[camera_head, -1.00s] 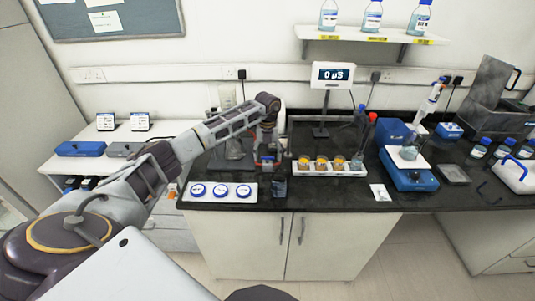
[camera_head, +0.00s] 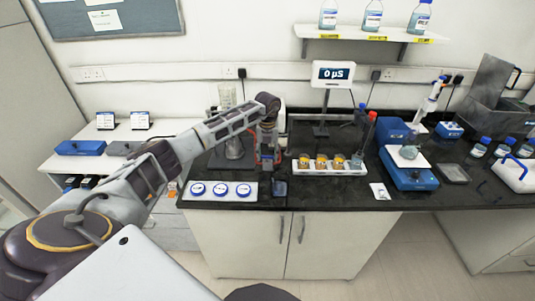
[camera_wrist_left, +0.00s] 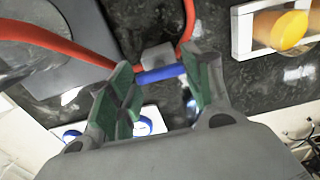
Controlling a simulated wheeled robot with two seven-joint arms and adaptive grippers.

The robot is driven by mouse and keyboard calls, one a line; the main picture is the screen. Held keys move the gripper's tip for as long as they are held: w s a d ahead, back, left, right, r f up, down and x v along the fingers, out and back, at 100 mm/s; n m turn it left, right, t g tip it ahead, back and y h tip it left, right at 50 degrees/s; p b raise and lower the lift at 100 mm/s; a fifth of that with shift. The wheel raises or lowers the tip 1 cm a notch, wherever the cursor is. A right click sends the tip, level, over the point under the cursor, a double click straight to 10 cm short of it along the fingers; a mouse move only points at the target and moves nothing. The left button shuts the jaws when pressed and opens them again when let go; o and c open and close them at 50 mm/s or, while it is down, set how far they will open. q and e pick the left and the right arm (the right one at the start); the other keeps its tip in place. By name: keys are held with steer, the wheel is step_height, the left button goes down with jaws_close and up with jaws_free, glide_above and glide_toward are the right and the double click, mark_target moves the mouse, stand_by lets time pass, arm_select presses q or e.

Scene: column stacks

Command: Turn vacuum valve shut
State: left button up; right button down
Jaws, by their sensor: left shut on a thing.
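The vacuum valve is a small grey block (camera_wrist_left: 157,58) with a blue bar handle (camera_wrist_left: 162,74), set in red tubing (camera_wrist_left: 75,47) in the left wrist view. My left gripper (camera_wrist_left: 160,82) has its green-padded fingers on either side of the blue handle and is shut on it. In the head view my left gripper (camera_head: 267,158) points down over the bench at the red tubing, left of the rack of yellow-topped jars. There the gripper mostly hides the valve. My right gripper is not in view.
A rack (camera_head: 345,171) with several jars stands close right of the gripper. A white tray with blue-ringed discs (camera_head: 221,190) lies in front on the left. A dark-based glass apparatus (camera_head: 233,152) stands just left. A display on a pole (camera_head: 333,75) is behind.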

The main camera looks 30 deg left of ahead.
arm_select(q)
steer(key=shift+m, duration=0.3)
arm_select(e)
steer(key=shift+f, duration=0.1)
arm_select(q)
steer(key=shift+m+b, duration=0.5)
steer(key=shift+m, duration=0.6)
steer(key=m+b, duration=0.1)
steer(key=m, duration=0.2)
steer(key=shift+m, duration=0.4)
steer(key=m+b, duration=0.1)
steer(key=m, duration=0.5)
steer(key=shift+b, duration=0.35)
steer(key=m, duration=0.4)
steer(key=shift+b, duration=0.4)
steer(key=shift+r+m, duration=0.1)
steer(key=shift+m, duration=0.4)
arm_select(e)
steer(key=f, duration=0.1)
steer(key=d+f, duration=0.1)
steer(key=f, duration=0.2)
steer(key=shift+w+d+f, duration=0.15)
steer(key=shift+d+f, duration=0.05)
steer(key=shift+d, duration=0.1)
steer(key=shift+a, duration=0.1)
